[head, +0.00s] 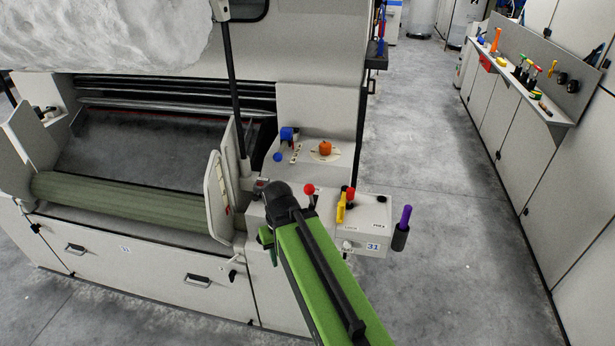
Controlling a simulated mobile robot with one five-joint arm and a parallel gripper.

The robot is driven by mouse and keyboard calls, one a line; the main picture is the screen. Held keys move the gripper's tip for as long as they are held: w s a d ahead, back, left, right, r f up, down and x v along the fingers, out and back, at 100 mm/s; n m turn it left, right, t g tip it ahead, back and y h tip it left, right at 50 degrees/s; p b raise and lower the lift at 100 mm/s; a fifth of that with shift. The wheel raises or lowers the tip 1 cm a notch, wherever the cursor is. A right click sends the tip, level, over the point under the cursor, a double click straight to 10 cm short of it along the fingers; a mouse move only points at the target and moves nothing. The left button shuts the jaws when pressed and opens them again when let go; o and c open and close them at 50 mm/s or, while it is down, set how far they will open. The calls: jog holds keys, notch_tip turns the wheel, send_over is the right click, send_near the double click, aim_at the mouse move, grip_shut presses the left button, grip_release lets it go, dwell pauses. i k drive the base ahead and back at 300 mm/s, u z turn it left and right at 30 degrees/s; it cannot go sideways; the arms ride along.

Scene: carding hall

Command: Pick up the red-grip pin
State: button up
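A red grip (350,193), possibly the pin's, shows on the small control box, partly hidden behind a yellow-handled piece (341,208). A red ball on a stem (309,189) stands just left of it. Another red-handled tool (534,76) is on the far right shelf. I cannot tell for sure which is the red-grip pin. My green arm reaches up from the bottom to the machine's front corner, left of the control box. I see nothing held.
An orange knob (325,147) and blue parts (287,134) sit on the machine behind. The shelf (515,85) holds several tools. The grey aisle floor is clear.

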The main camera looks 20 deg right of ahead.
aim_at(351, 191)
jog(key=u, duration=0.2)
jog(key=i, duration=0.65)
jog(key=u, duration=0.4)
jog(key=k, duration=0.9)
jog(key=u, duration=0.15)
jog(key=i, duration=0.95)
jog(key=z, duration=0.05)
